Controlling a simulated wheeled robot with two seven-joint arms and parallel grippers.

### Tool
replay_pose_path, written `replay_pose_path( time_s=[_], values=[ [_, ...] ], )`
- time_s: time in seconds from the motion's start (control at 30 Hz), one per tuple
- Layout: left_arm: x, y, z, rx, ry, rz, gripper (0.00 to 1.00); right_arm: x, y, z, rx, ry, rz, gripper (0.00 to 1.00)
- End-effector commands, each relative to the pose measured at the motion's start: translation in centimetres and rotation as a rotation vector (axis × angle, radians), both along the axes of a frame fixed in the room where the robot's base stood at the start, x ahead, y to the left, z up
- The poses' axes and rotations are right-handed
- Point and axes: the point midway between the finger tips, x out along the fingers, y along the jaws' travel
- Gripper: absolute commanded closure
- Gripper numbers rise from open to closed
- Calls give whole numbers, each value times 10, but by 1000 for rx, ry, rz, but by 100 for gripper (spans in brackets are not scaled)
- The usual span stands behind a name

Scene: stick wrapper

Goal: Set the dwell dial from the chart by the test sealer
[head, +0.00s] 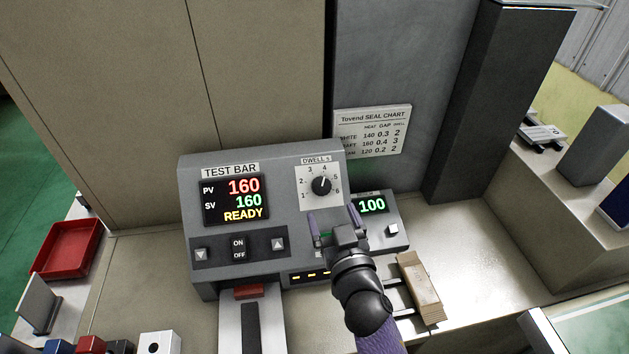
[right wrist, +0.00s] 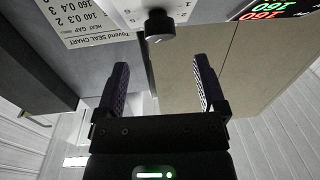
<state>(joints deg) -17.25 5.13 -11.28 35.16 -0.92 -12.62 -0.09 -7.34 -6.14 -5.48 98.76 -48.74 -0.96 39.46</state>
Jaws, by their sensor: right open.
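The test sealer (head: 260,160), labelled TEST BAR, has a display (head: 235,199) reading PV 160, SV 160, READY. Its black dwell dial (head: 321,186) sits on a white plate numbered 1 to 6, its white mark pointing up, near 4. The seal chart (head: 372,132) hangs behind: 140 0.3 2; 160 0.4 3; 120 0.2 2, with row names partly hidden or cut. My right gripper (head: 332,212) is open and empty, below and in front of the dial. In the right wrist view, the dial knob (right wrist: 159,25) lies beyond and between the fingertips, apart from them. My left gripper is not in view.
A small display (head: 371,205) reads 100 right of the sealer. A brown packet (head: 419,288) lies beside my right arm. A red tray (head: 66,249) is at the left. A dark column (head: 490,100) stands at the right. Bench is clear at the right front.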

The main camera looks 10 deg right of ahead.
Motion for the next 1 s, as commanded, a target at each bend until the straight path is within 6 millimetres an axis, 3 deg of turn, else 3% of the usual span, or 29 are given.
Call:
replay_pose_path(
  time_s=[0.1, 0.3, 0.67, 1.0],
  values=[
    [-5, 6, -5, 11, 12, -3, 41, 31, 2, -1, -1, -2, 0, 10],
    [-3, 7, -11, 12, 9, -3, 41, 62, 4, -2, 0, 1, 1, 10],
    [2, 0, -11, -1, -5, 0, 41, 70, 5, -1, 1, 3, 1, 10],
    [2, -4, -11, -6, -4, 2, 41, 70, 5, -1, 1, 3, 1, 82]
  ],
)
